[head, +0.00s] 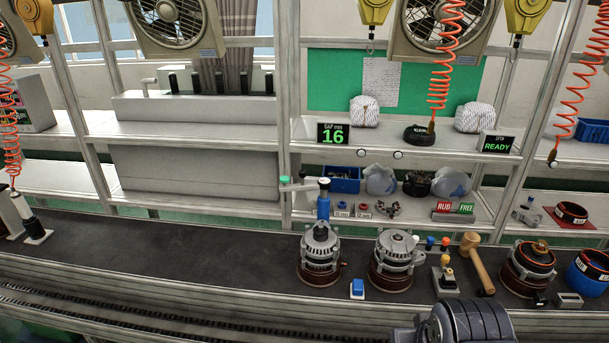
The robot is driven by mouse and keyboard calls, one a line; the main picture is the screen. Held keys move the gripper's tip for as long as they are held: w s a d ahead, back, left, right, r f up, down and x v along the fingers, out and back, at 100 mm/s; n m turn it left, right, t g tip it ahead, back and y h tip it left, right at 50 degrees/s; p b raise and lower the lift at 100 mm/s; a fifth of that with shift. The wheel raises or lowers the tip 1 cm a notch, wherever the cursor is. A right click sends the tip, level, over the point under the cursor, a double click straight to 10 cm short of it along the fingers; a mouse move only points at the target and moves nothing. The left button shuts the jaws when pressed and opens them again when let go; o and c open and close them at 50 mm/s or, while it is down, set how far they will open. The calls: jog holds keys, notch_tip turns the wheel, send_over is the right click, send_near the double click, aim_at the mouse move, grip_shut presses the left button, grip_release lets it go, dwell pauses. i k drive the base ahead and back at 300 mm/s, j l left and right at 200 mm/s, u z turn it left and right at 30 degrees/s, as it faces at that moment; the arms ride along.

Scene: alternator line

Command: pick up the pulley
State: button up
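I cannot pick out the pulley with certainty. Two alternator housings, a left one (320,262) and a middle one (397,262), stand upright on the dark bench, each on a brown round base. A third unit (529,268) with a copper-coloured top stands to their right. Small ringed parts (342,209) and a silver pronged part (388,209) sit on the lower shelf behind; they are too small to name. A dark, rounded part, probably of my arm, shows at the bottom edge right of centre. My gripper's fingers are not visible.
A mallet (477,263), a yellow-knobbed tool (446,276) and a blue block (357,288) stand among the units. A blue tool with a green-tipped arm (323,200) rises behind the left alternator. The bench's left half (150,245) is mostly clear.

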aim_at(318, 237)
jog(key=i+l+u, duration=0.25)
jog(key=i+l, duration=0.2)
jog(key=i+l+u, duration=0.3)
jog(key=i+l, duration=0.15)
jog(key=l, duration=0.1)
